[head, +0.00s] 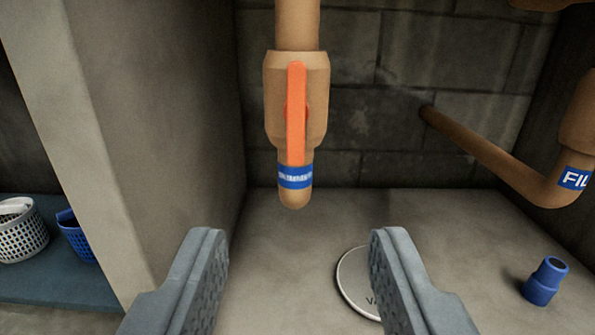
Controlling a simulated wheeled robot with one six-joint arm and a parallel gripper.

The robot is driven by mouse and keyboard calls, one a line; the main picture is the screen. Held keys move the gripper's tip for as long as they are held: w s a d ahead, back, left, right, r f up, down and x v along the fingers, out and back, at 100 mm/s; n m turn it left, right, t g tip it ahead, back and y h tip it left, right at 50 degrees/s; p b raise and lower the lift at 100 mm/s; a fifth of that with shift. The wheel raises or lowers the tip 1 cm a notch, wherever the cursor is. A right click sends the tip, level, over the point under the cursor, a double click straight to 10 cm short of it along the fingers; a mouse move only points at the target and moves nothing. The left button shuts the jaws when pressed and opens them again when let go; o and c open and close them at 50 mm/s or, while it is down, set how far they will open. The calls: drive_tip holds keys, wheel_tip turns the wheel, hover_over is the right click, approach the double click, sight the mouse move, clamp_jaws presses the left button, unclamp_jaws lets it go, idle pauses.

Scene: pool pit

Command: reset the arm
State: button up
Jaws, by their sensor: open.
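My gripper (298,250) is open and empty at the bottom of the head view, its two grey fingers set wide apart. Beyond the gap between them hangs a tan vertical pipe with a valve body (273,100). An orange lever handle (296,125) on the valve points straight down, in line with the pipe. A blue label band (295,178) wraps the pipe near its rounded lower end; its white text is too small to read. The gripper touches none of these.
A round pale lid (352,282) lies on the floor, partly behind the right finger. A blue fitting (545,282) stands at the right. A tan pipe (490,150) with a blue label runs along the right. Left, beyond a wall (165,120), baskets (20,232) sit on a shelf (60,285).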

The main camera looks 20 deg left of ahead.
drive_tip(key=d+r+m+h, duration=0.1)
drive_tip(key=d+r, duration=0.2)
drive_tip(key=r, duration=1)
drive_tip(key=d+r+h, duration=0.1)
drive_tip(key=d+r, duration=0.3)
drive_tip(key=r, duration=1)
drive_tip(key=d+r+m+h, duration=0.1)
drive_tip(key=d+r, duration=0.2)
drive_tip(key=r, duration=1)
drive_tip(key=s+d+r+h, duration=0.1)
drive_tip(key=s+d+r, duration=0.3)
drive_tip(key=s+r, duration=0.8)
drive_tip(key=s+d+r+m+h, duration=0.1)
drive_tip(key=s+d+r, duration=0.4)
drive_tip(key=s+r, duration=0.7)
drive_tip(key=s, duration=0.6)
drive_tip(key=shift+r, duration=0.35)
drive_tip(key=shift+d, duration=0.1)
